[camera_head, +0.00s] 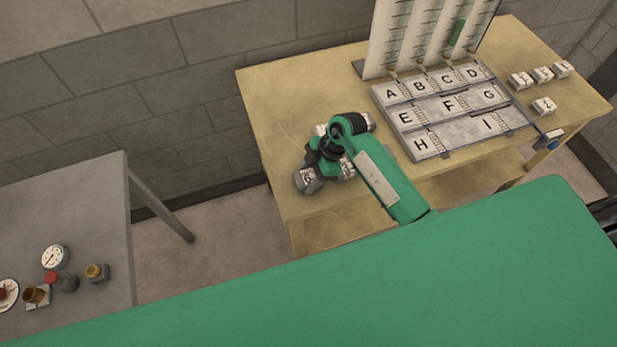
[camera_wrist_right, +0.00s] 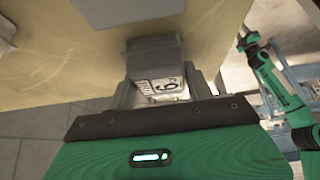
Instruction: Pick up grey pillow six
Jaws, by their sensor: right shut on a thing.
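Grey pillow six (camera_wrist_right: 155,65) is a small grey block with a dark mark like a 6 on its light face. In the wrist view it sits between the two fingers of my right gripper (camera_wrist_right: 163,92), which is shut on it. In the head view my right gripper (camera_head: 325,162) is low at the left part of the wooden table. Grey labelled blocks show beside it, one at its left (camera_head: 308,182) and one at its right (camera_head: 347,168). The gripper partly hides them, and I cannot tell there which is held. My left gripper is not in view.
A lettered board (camera_head: 445,107) and an upright chart panel (camera_head: 405,30) stand on the wooden table (camera_head: 285,95). Several small labelled blocks (camera_head: 543,74) lie at its right. A grey table (camera_head: 85,205) at left holds a gauge (camera_head: 55,257) and small fittings.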

